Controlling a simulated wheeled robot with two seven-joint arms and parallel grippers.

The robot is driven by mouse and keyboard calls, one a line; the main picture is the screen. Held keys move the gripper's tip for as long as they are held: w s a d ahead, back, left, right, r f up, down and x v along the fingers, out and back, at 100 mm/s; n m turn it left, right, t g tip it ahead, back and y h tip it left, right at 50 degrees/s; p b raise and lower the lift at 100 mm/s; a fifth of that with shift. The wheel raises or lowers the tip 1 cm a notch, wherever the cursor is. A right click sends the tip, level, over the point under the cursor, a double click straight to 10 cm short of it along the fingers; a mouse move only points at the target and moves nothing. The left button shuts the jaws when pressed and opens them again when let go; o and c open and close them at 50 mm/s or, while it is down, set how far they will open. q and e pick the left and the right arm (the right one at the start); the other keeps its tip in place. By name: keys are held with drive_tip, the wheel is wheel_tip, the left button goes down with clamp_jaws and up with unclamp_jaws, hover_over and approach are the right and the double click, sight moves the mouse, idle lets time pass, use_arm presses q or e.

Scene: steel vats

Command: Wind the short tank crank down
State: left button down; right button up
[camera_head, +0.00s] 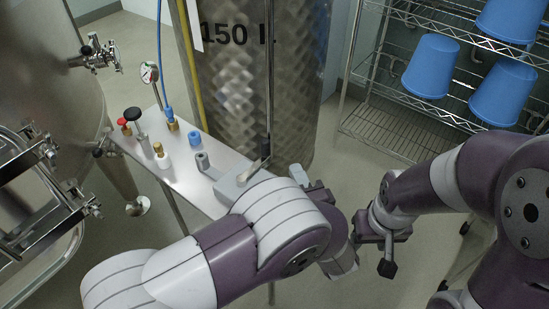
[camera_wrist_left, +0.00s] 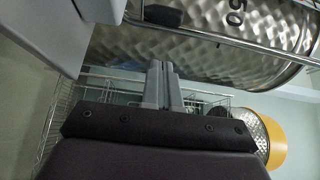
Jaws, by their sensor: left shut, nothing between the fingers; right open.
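A tall steel tank marked "150 L" (camera_head: 235,75) stands behind a narrow white shelf. A grey box (camera_head: 232,188) with a thin dark crank-like arm (camera_head: 254,170) sits at the shelf's right end, beside a vertical rod. My left arm hides part of this box. My left gripper (camera_head: 308,177) is just right of the box, apart from the dark arm, with its fingers shut and empty. In the left wrist view its fingers (camera_wrist_left: 162,85) are together, pointing at the tank's wall (camera_wrist_left: 210,50). My right gripper (camera_head: 375,246) is open and empty, further right above the floor.
The white shelf (camera_head: 190,178) carries valves, a pressure gauge (camera_head: 149,73) and small fittings. Another steel vat (camera_head: 45,75) stands at left. A wire rack (camera_head: 390,130) with blue buckets (camera_head: 432,66) stands at upper right. Bare floor lies between tank and rack.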

sight(270, 148)
use_arm(q)
drive_tip(key=x, duration=0.4)
drive_tip(key=shift+s, duration=0.1)
drive_tip(key=shift+w+a, duration=0.25)
drive_tip(key=shift+a, duration=0.3)
drive_tip(key=shift+w+a, duration=0.25)
drive_tip(key=shift+a, duration=0.3)
drive_tip(key=shift+w+a, duration=0.25)
drive_tip(key=shift+a, duration=0.35)
drive_tip(key=shift+w+a+r+n+g+y+p, duration=0.15)
drive_tip(key=shift+w+n+g+y+p, duration=0.3)
drive_tip(key=shift+y, duration=0.45)
drive_tip(key=shift+n+y, duration=0.25)
drive_tip(key=shift+y, duration=0.05)
drive_tip(key=shift+a, duration=0.1)
